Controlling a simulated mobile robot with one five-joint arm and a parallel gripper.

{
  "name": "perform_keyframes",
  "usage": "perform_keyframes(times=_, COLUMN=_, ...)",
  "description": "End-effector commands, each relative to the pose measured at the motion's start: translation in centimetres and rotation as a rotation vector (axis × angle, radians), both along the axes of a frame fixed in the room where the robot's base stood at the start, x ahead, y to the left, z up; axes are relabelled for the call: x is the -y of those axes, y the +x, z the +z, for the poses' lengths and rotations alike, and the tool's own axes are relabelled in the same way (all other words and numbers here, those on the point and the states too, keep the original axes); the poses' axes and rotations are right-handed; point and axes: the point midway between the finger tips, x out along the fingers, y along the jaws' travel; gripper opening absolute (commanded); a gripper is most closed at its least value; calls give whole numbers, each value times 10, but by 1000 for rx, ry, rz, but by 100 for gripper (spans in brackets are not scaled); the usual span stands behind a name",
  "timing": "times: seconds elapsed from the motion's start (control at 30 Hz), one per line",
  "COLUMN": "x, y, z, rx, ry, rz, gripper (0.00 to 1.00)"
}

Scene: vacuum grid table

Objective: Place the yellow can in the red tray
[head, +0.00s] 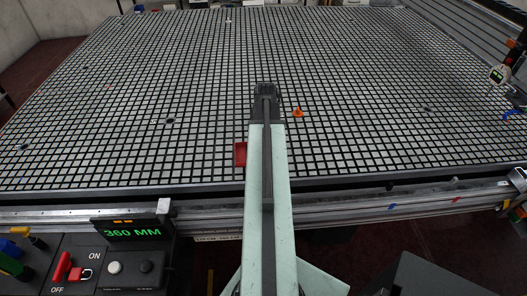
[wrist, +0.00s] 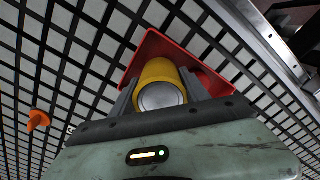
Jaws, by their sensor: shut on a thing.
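The yellow can (wrist: 158,72) shows in the wrist view, between the two fingers of my gripper (wrist: 165,98), which is shut on it. Its silver end faces the camera. The red tray (wrist: 152,42) lies on the grid table behind the can in that view, and the can overlaps it in the picture. I cannot tell whether the can touches the tray. In the head view, part of the red tray (head: 240,154) shows just left of my arm, which hides the rest. The can is hidden there, and my gripper (head: 265,90) shows only from behind.
A small orange cone-like object (head: 298,112) stands on the grid table (head: 190,90) to the right of my arm; it also shows at the left of the wrist view (wrist: 38,119). A metal rail (head: 400,188) runs along the front edge. Most of the table is clear.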

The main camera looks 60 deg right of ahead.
Motion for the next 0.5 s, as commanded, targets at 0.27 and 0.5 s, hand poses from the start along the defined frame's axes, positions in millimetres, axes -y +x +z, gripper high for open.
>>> perform_keyframes(times=0.27, x=2, y=-5, z=-2, rx=0, ry=0, rz=-9, gripper=2)
perform_keyframes(times=0.5, x=3, y=-5, z=-4, rx=0, ry=0, rz=-11, gripper=63)
